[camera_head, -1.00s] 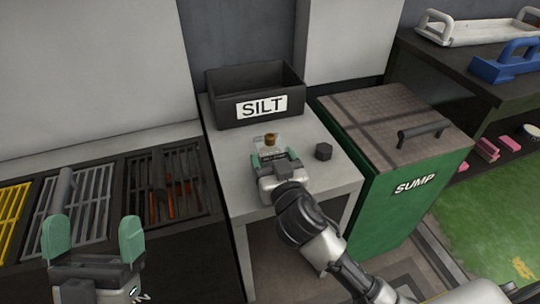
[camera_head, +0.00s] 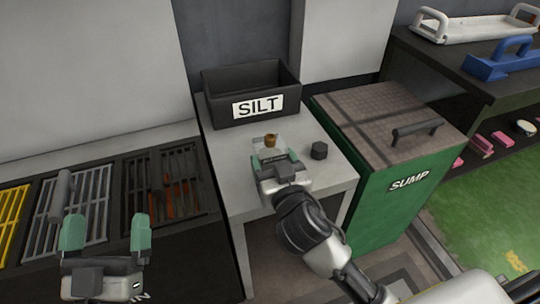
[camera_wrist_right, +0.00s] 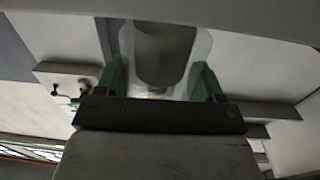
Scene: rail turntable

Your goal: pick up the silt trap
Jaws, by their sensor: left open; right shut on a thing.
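The silt trap (camera_head: 271,141) is a small clear piece with a brown knob on top, at the small grey table in the head view. My right gripper (camera_head: 272,160) is shut on it, its green fingers on either side. In the right wrist view the clear trap (camera_wrist_right: 199,55) sits between the fingers with a grey cylindrical part in front. The gripper hides its lower part, so I cannot tell whether it touches the table. My left gripper (camera_head: 106,234) is open and empty at the lower left, in front of the grates.
A black bin marked SILT (camera_head: 225,108) stands at the back of the grey table (camera_head: 232,185). A green SUMP box (camera_head: 385,205) with a handled lid stands right. Grates (camera_head: 85,208) lie left.

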